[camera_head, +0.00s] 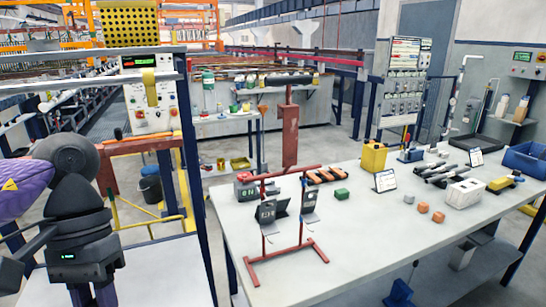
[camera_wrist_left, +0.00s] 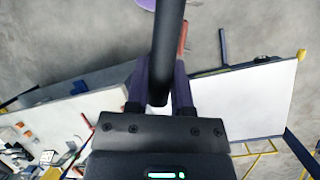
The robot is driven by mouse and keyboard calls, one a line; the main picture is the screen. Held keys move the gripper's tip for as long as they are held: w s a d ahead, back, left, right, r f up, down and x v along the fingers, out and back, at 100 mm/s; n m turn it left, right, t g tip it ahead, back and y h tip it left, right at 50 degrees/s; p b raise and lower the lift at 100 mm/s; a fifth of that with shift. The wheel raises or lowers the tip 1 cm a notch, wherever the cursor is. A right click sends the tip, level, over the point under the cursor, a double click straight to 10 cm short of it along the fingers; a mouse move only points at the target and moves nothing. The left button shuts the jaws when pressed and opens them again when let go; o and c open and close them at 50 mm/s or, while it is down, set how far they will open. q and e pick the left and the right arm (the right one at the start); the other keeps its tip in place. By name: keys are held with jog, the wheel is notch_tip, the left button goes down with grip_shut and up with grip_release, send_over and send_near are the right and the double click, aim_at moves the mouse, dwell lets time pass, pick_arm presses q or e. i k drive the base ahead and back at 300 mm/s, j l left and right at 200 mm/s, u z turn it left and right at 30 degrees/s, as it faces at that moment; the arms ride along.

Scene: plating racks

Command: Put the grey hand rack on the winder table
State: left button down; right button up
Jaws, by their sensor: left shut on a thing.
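My left gripper (camera_wrist_left: 160,95) points down at the lower left of the head view, where its fingers (camera_head: 95,296) are cut off by the bottom edge. In the left wrist view it is shut on a dark grey bar (camera_wrist_left: 168,40), which appears to be the grey hand rack. Its full shape is hidden. A large white table (camera_head: 350,250) fills the right of the head view. A smaller white table (camera_head: 160,275) lies beside the gripper and also shows in the left wrist view (camera_wrist_left: 245,105). I cannot tell which is the winder table. My right gripper is not in view.
A red stand (camera_head: 287,235) with dark plates rises from the large table's near left part. A red post (camera_head: 290,130) with a black top bar stands behind it. Blocks, a yellow can (camera_head: 374,158) and a blue bin (camera_head: 525,158) occupy the large table.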

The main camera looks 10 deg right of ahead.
aim_at(370, 231)
jog(key=l+u, duration=0.3)
jog(key=l, duration=2.1)
